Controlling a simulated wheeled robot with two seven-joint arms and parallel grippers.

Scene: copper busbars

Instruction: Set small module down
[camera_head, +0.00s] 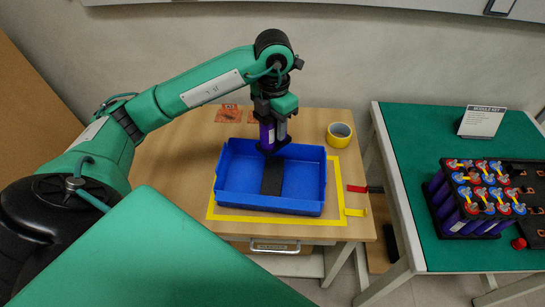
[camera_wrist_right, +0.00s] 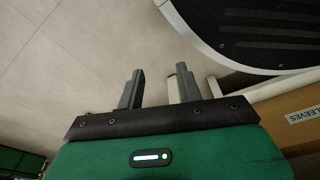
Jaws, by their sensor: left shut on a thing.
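The small module (camera_head: 267,137) is a purple block with dark ends. My left gripper (camera_head: 272,119) is shut on it and holds it upright at the back part of the blue bin (camera_head: 227,188). I cannot tell whether the module touches the bin floor. A dark strip (camera_head: 272,178) lies on the bin floor in front of the module. The gripper fingers partly hide the module. In the right wrist view my right gripper (camera_wrist_right: 160,84) is open and empty above the floor.
Yellow tape frames the bin on the wooden table (camera_head: 187,148). A green table (camera_head: 402,136) at right carries a large purple cell module (camera_head: 466,216) and a sign (camera_head: 482,122). A box marked SLEEVES (camera_wrist_right: 303,116) is near my right gripper.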

